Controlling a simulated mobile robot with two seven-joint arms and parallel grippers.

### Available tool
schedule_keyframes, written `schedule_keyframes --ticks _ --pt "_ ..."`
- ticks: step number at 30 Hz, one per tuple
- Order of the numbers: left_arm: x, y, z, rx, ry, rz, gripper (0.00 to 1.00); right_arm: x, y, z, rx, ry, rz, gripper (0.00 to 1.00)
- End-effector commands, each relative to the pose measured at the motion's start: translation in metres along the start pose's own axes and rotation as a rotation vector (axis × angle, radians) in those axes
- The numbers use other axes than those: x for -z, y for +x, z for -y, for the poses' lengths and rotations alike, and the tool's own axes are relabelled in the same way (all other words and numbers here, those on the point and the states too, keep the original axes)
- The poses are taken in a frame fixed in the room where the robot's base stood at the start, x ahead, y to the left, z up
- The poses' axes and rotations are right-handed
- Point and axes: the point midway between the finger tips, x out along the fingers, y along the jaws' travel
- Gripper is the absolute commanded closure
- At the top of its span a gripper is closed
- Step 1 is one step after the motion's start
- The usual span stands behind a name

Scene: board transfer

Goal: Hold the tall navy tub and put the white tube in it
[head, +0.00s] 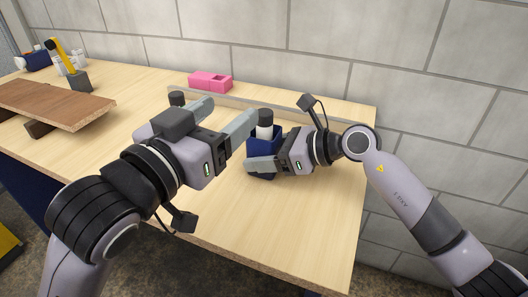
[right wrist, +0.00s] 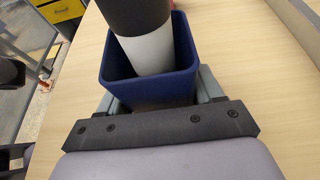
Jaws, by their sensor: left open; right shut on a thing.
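The tall navy tub (head: 258,150) stands at the table's right part, and my right gripper (head: 262,150) is shut on it. In the right wrist view the tub (right wrist: 150,92) is square and open-topped between the fingers. The white tube (head: 264,131), with a black upper end, is inside the tub and sticks up above the rim. In the right wrist view the tube (right wrist: 152,50) leans slightly, its lower end hidden in the tub. My left gripper (head: 230,108) is open and empty, left of the tube, one finger close to its black end.
A pink block-like holder (head: 210,82) lies by the back wall. At the left are a brown board (head: 55,103) on supports, a dark grey cup (head: 79,80) with a yellow-handled tool, and a blue bin (head: 37,61). The front right of the table (head: 300,225) is clear.

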Motion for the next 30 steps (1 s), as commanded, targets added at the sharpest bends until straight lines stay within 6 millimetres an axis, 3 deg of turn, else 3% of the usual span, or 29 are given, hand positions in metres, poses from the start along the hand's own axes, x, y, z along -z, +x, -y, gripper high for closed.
schedule_keyframes --ticks 1,2,4,17,30 --pt "0.000 0.000 0.000 0.000 0.000 0.000 0.32 0.000 0.000 0.000 0.000 0.000 0.000 0.64" --pt "0.000 0.000 0.000 0.000 0.000 0.000 0.32 0.000 0.000 0.000 0.000 0.000 0.000 0.28" --pt "0.000 0.000 0.000 0.000 0.000 0.000 0.32 0.000 0.000 0.000 0.000 0.000 0.000 0.05" --pt "0.000 0.000 0.000 0.000 -0.001 0.000 0.32 0.001 -0.009 0.001 0.003 0.000 -0.001 0.05" --pt "0.000 0.000 0.000 0.000 0.000 0.000 0.32 0.001 -0.090 0.001 0.003 -0.001 -0.003 0.05"
